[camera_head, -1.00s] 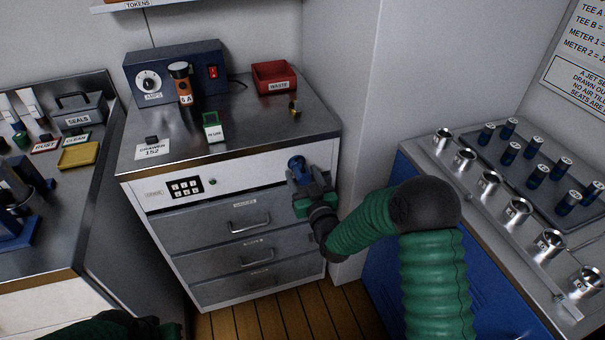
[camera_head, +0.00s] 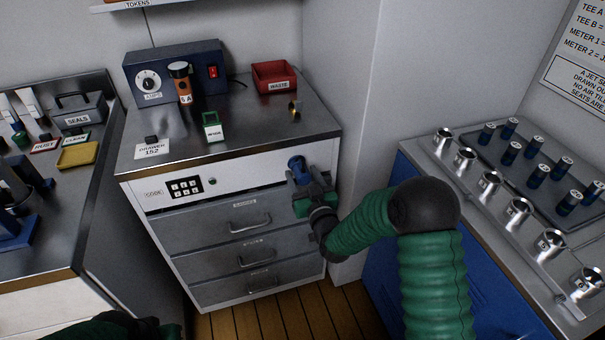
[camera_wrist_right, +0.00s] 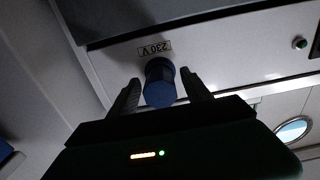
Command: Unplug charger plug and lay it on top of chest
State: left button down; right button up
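The blue charger plug (camera_head: 296,163) sits at the right end of the chest's white front panel. In the right wrist view the plug (camera_wrist_right: 159,84) stands out from the panel beside a "230 V" label. My right gripper (camera_head: 303,175) is at the plug. Its two fingers (camera_wrist_right: 160,88) stand on either side of the plug, with a narrow gap visible at least on the left. The chest (camera_head: 235,130) has a bare metal top area in front. Part of my left arm shows at the bottom left edge; its fingers are hidden.
On the chest top stand a dark blue meter box (camera_head: 205,65), an orange cylinder (camera_head: 183,86), a green-framed card (camera_head: 212,127), a red waste tray (camera_head: 274,76), a small brass piece (camera_head: 295,109) and a drawer card (camera_head: 153,149). A blue bench (camera_head: 385,240) stands at the right.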

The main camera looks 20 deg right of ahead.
aim_at(305, 181)
grip_shut()
jog(key=shift+s, duration=0.15)
jog(key=shift+s+d, duration=0.15)
jog(key=shift+s, duration=2.7)
jog(key=shift+r+p, duration=0.1)
jog(key=shift+p, duration=0.2)
